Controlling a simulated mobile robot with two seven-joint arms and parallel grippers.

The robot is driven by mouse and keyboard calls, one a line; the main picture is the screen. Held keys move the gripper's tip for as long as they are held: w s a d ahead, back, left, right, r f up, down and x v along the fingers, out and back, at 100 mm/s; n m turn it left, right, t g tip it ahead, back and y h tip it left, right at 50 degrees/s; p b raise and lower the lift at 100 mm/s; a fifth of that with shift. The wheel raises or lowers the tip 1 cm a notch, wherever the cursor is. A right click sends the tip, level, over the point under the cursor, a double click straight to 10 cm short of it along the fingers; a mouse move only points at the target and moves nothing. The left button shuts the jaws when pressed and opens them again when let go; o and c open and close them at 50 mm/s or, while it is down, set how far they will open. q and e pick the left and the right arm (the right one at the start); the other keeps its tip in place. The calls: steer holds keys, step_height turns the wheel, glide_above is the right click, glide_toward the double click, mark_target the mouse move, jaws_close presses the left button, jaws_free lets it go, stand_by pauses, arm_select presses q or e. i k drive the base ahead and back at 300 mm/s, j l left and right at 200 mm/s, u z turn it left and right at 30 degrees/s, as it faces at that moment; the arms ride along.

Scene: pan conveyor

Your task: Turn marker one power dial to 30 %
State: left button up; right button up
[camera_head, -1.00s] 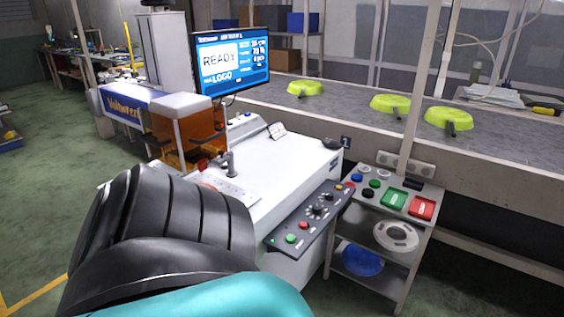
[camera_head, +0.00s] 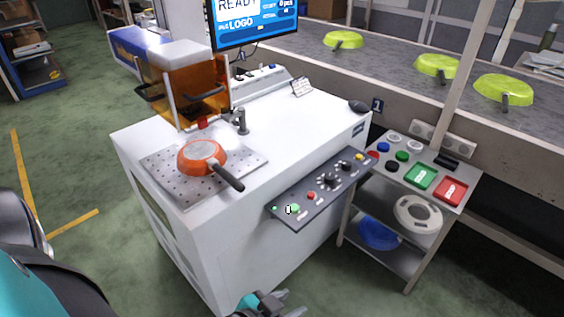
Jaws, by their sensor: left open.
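The marking machine's dark control panel (camera_head: 318,190) sticks out from the front of the white cabinet (camera_head: 195,250). It carries black dials (camera_head: 331,180), a green button (camera_head: 294,208), a red button (camera_head: 311,196) and a yellow one (camera_head: 360,156). The dial labels and pointer settings are too small to read. My left gripper (camera_head: 283,303) is at the bottom edge, below and apart from the panel, open and partly cut off by the frame. The monitor (camera_head: 255,22) reads READY and LOGO, with its top cut off. My right gripper is not in view.
An orange pan (camera_head: 203,157) lies on the perforated plate (camera_head: 160,168). Right of the panel stands a cart (camera_head: 395,178) with coloured buttons and lids. Green pans (camera_head: 437,66) sit on the conveyor (camera_head: 400,75) behind. The floor in front of the cabinet is clear.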

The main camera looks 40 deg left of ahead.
mark_target(330, 179)
steer(key=i+u, duration=0.15)
steer(key=u, duration=0.3)
steer(key=i+u, duration=0.2)
steer(key=u, duration=0.3)
steer(key=i+l+u, duration=0.1)
steer(key=u, duration=0.35)
steer(key=i+l+u, duration=0.25)
steer(key=u, duration=0.25)
steer(key=i+l, duration=0.05)
steer(key=i, duration=0.05)
